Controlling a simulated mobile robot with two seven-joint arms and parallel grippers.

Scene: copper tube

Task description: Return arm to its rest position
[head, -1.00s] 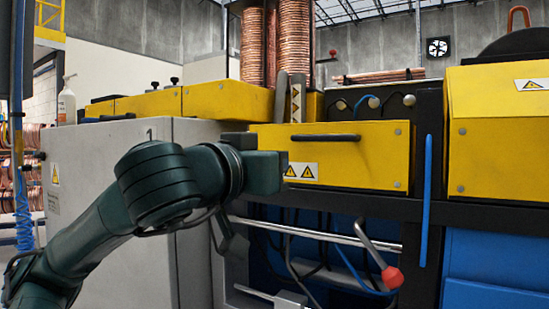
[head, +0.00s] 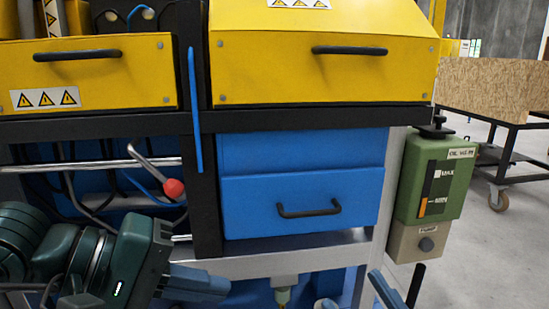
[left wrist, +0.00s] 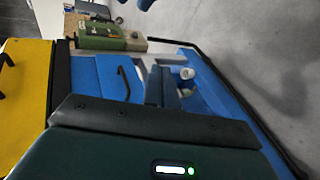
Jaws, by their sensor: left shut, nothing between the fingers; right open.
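My left gripper (head: 195,284) is at the lower left of the head view, with its blue-grey fingers together and empty. In the left wrist view its fingers (left wrist: 162,86) are shut in front of the blue machine panel. My right gripper (head: 386,290) shows only partly at the bottom edge of the head view, right of the blue drawer, with a blue finger visible. It holds nothing that I can see; most of it is out of frame. Blue finger parts also show at the top of the left wrist view.
The yellow-covered machine (head: 320,70) fills the back. A blue drawer (head: 300,190) with a black handle and a red-knobbed lever (head: 174,188) face me. A green oil unit (head: 432,180) hangs at the right. A wheeled cart (head: 500,90) stands beyond on open floor.

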